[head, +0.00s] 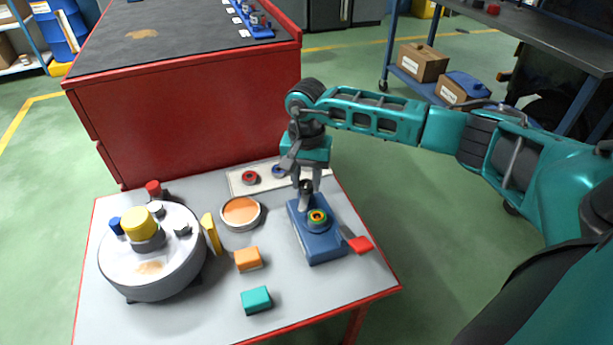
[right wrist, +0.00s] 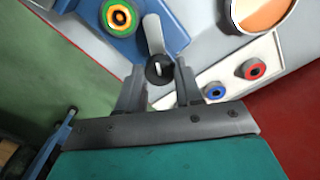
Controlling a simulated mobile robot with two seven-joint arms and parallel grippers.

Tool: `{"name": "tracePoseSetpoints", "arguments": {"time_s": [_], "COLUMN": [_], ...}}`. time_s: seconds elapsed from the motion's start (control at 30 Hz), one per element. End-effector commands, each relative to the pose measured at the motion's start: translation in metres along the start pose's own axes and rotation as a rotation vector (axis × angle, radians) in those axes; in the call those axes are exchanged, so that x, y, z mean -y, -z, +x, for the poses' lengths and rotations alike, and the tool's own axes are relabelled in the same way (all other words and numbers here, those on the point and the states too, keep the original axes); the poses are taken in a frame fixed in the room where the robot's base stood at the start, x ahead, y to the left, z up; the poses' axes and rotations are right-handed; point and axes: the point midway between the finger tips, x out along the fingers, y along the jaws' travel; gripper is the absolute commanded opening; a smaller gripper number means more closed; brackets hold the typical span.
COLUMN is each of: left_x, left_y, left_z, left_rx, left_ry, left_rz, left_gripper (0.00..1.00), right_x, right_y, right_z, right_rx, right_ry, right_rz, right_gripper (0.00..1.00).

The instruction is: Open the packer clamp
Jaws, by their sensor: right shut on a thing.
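The packer clamp appears to be the blue block fixture (head: 315,236) at the right of the grey table, with a ringed orange, green and black part (head: 318,217) on top. A red-tipped handle (head: 358,243) sticks out at its right side. In the right wrist view the blue fixture (right wrist: 133,46) shows at the top, with a pale grey lever (right wrist: 153,34) ending at a dark round knob (right wrist: 160,68). My right gripper (head: 307,192) points down at the fixture's far end, its fingers (right wrist: 158,78) shut on the dark knob. My left gripper is not in view.
A round white drum (head: 150,285) with a yellow knob stands at left. A dish with orange contents (head: 240,212), a yellow piece (head: 211,233), an orange block (head: 247,259) and a teal block (head: 256,299) lie between. A pale tray (head: 264,184) with red and blue rings sits behind.

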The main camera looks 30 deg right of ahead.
Motion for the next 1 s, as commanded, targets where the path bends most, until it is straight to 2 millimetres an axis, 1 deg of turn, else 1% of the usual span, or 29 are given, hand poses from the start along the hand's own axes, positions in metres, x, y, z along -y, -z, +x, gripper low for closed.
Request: {"name": "tracePoseSetpoints", "arguments": {"time_s": [0.7, 1.0], "left_x": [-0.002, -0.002], "left_y": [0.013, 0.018], "left_z": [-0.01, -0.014], "left_rx": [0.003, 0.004], "left_ry": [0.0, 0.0], "left_rz": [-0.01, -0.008], "left_gripper": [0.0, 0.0], "right_x": [0.0, 0.0], "right_y": [0.0, 0.0], "right_z": [-0.002, -0.001], "right_rx": [0.0, 0.0], "right_ry": [0.0, 0.0], "right_rz": [0.679, 0.904], "right_gripper": [0.05, 0.05]}}
